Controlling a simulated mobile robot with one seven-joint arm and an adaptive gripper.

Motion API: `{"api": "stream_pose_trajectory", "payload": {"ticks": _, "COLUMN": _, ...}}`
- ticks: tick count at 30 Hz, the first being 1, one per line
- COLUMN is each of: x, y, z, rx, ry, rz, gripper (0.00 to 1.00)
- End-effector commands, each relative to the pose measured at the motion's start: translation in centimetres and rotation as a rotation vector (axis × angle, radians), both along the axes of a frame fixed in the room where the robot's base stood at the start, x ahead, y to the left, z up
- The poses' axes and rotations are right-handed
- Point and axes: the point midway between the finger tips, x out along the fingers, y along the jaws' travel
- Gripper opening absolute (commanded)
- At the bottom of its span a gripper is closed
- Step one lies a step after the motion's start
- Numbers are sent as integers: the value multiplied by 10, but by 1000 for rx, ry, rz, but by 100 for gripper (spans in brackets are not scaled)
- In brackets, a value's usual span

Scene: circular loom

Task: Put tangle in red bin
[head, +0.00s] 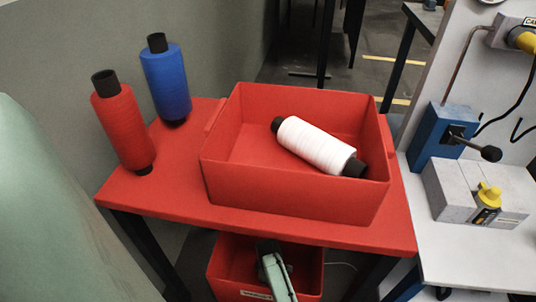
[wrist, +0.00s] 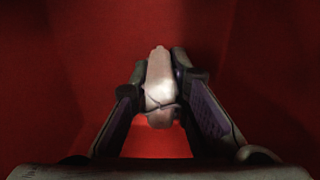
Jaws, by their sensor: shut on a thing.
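My gripper (wrist: 160,70) is shut on a pale, whitish-pink tangle (wrist: 159,92), held between its two fingers in the wrist view. A thin dark line crosses the tangle. Red surfaces surround it, and whether it touches them I cannot tell. In the head view, part of my arm reaches into the lower red bin (head: 222,268) under the red table; the tangle cannot be made out there. A larger red bin (head: 290,192) stands on the table and holds a white spool (head: 312,144) lying on its side.
The red table (head: 178,190) also bears a red spool (head: 123,125) and a blue spool (head: 167,84), both upright at the left. A white bench (head: 450,255) with a blue fixture (head: 428,138) stands at the right. The table edge overhangs the lower bin.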

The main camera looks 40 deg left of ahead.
Motion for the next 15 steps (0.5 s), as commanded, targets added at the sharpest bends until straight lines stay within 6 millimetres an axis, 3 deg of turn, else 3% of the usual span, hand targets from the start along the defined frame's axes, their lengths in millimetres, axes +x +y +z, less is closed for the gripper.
{"api": "stream_pose_trajectory", "payload": {"ticks": 15, "x": 0, "y": 0, "z": -9, "rx": 0, "ry": 0, "rz": 0, "gripper": 0}}
